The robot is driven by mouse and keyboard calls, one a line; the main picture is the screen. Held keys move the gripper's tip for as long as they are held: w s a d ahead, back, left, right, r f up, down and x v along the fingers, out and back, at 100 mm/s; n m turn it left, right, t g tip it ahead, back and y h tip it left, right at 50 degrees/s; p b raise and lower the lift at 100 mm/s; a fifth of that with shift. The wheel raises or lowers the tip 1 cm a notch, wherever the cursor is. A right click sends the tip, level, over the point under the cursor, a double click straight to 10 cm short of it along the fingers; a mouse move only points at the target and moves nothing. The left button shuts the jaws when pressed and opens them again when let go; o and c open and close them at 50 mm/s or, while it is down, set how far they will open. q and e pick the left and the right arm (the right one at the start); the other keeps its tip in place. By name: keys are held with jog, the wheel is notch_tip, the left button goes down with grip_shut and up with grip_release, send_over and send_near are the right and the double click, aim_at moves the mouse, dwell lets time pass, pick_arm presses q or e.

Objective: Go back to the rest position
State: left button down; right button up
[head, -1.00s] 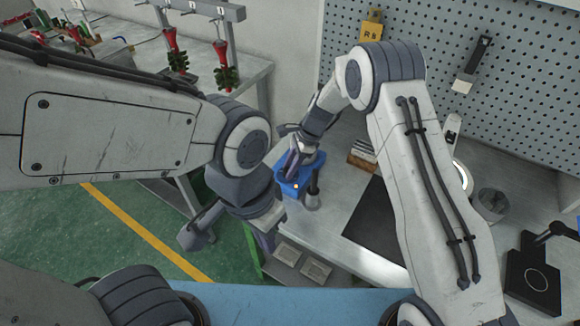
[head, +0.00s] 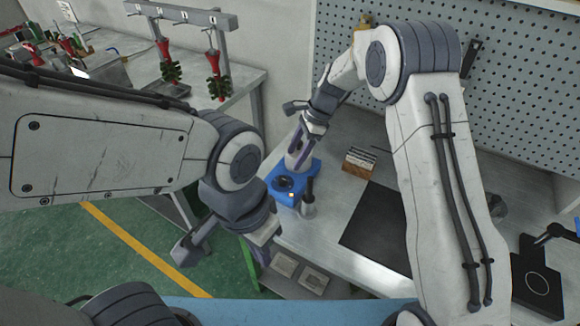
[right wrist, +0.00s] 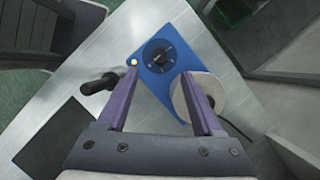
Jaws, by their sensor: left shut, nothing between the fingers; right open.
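My right gripper (right wrist: 160,72) is open, its two purple fingers apart with nothing held between them. In the head view the right gripper (head: 297,142) is above the blue device at the left end of the workbench. The blue device (head: 284,199) has a black dial (right wrist: 158,56) and a small lit lamp. A pale round part (right wrist: 206,97) of it shows behind one finger in the right wrist view. My left gripper (head: 263,249) is low, in front of the bench's left edge; its fingers are mostly hidden, and it is shut and empty.
A black-handled tool (head: 308,192) stands beside the blue device. A dark mat (head: 375,228) and a small wooden block rack (head: 359,161) lie to the right. A pegboard (head: 540,100) rises behind the bench. A side table with red tools (head: 213,62) stands at the back left.

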jog(key=shift+v, duration=0.75)
jog(key=s+a+r+n+h, duration=0.1)
jog(key=s+a+r+n, duration=0.1)
jog(key=s+r+n, duration=0.45)
jog(key=s+a+r+n+h, duration=0.15)
jog(key=s+n, duration=0.25)
jog(key=s, duration=0.5)
jog(key=s+d+n, duration=0.3)
jog(key=s+n, duration=0.3)
jog(key=s, duration=0.3)
jog(key=s+d+r+n+t, duration=0.1)
jog(key=s+d+n, duration=0.2)
jog(key=s+n, duration=0.3)
jog(key=s, duration=0.3)
jog(key=shift+s+d+r+h, duration=0.15)
jog(key=shift+d+r+h, duration=0.1)
jog(key=shift+h, duration=0.1)
